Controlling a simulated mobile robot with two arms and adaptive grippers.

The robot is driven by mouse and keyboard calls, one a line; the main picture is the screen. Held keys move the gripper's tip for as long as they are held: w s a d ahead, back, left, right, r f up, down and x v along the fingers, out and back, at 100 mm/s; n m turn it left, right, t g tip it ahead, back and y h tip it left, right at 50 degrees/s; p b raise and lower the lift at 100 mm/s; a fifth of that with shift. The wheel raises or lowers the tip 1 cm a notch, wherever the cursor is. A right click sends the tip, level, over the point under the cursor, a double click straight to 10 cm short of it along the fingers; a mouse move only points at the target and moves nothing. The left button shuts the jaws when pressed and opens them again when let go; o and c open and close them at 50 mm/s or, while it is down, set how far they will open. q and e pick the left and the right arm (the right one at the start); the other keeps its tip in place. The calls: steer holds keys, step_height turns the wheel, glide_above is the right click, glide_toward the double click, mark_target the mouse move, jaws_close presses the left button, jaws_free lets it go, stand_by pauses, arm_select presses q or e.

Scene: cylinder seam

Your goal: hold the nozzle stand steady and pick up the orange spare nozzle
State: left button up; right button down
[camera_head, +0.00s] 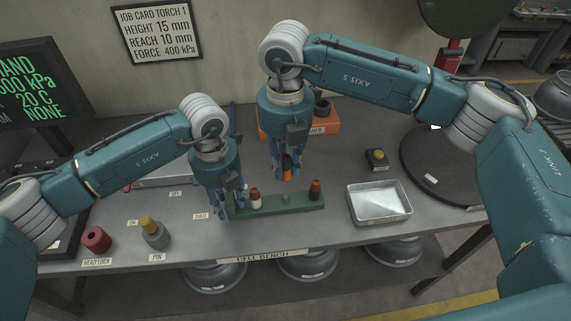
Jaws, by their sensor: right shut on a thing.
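The green nozzle stand (275,207) lies on the bench in front of me. My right gripper (287,174) is shut on the orange spare nozzle (287,163), above and behind the bare peg. My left gripper (222,210) is down at the stand's left end; its fingers overlap that end, and whether they clamp it is unclear.
A metal tray (378,216) stands right of the stand, with a yellow-topped button (377,156) behind it. An orange block (328,127) sits behind my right gripper. A dark round turntable (425,150) is at right. A red knob (96,239) and a yellow-topped pin (152,229) stand at left.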

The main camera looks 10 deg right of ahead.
arm_select(q)
steer(key=shift+o, duration=0.3)
step_height(320, 180, up, 12)
stand_by(0.5)
